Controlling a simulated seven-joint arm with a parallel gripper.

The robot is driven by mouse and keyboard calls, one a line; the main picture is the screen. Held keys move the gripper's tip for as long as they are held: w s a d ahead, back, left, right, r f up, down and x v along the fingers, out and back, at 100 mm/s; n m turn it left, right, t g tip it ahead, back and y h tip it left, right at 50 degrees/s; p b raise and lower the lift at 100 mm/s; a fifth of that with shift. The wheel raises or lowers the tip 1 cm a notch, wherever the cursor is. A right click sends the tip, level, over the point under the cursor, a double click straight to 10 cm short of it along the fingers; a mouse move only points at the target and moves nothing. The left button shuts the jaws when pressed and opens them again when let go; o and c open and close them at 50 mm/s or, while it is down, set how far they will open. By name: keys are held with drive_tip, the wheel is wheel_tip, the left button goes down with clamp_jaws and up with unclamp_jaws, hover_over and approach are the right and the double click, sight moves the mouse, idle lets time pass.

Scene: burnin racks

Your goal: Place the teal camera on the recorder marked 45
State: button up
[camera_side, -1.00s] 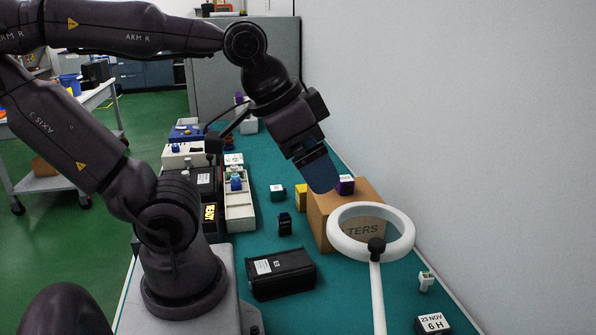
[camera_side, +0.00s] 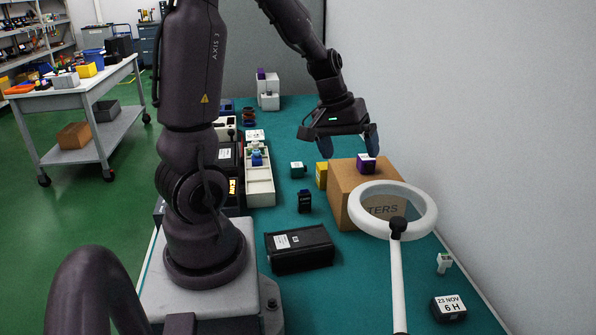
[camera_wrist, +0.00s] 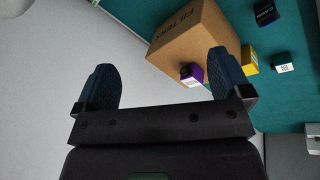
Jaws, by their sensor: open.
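My gripper (camera_side: 349,142) is open and empty, above the cardboard box. In the wrist view its fingers (camera_wrist: 165,82) are wide apart with bare wall and box edge beyond. A black labelled unit (camera_side: 300,248) lies on the mat near my base; I cannot read a 45 on it. No marking 45 is legible anywhere.
A cardboard box (camera_side: 345,194) bears a purple cube (camera_side: 366,164), close below my gripper. A yellow cube (camera_side: 321,175) and a dark block (camera_side: 305,201) stand beside it. A ring lamp (camera_side: 430,222) is in front. The wall is close at right. A pale tray (camera_side: 260,187) lies left.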

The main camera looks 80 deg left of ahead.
drive_tip(key=s+a+f+n+y, duration=0.1)
drive_tip(key=a+f+n, duration=0.4)
drive_tip(key=a, duration=0.6)
drive_tip(key=n+g+y, duration=0.2)
drive_tip(key=n+y, duration=0.1)
drive_tip(key=y, duration=0.3)
approach(299, 165)
drive_tip(key=shift+m, duration=0.3)
drive_tip(key=x, duration=0.3)
drive_tip(key=s+x, duration=0.1)
drive_tip(key=x, duration=0.1)
drive_tip(key=shift+w+x, duration=0.2)
drive_tip(key=shift+x, duration=1.2)
drive_tip(key=shift+w+x, duration=0.2)
drive_tip(key=shift+x, duration=1.15)
drive_tip(key=shift+r, duration=0.1)
drive_tip(key=c, duration=1)
drive_tip(key=shift+c, duration=0.3)
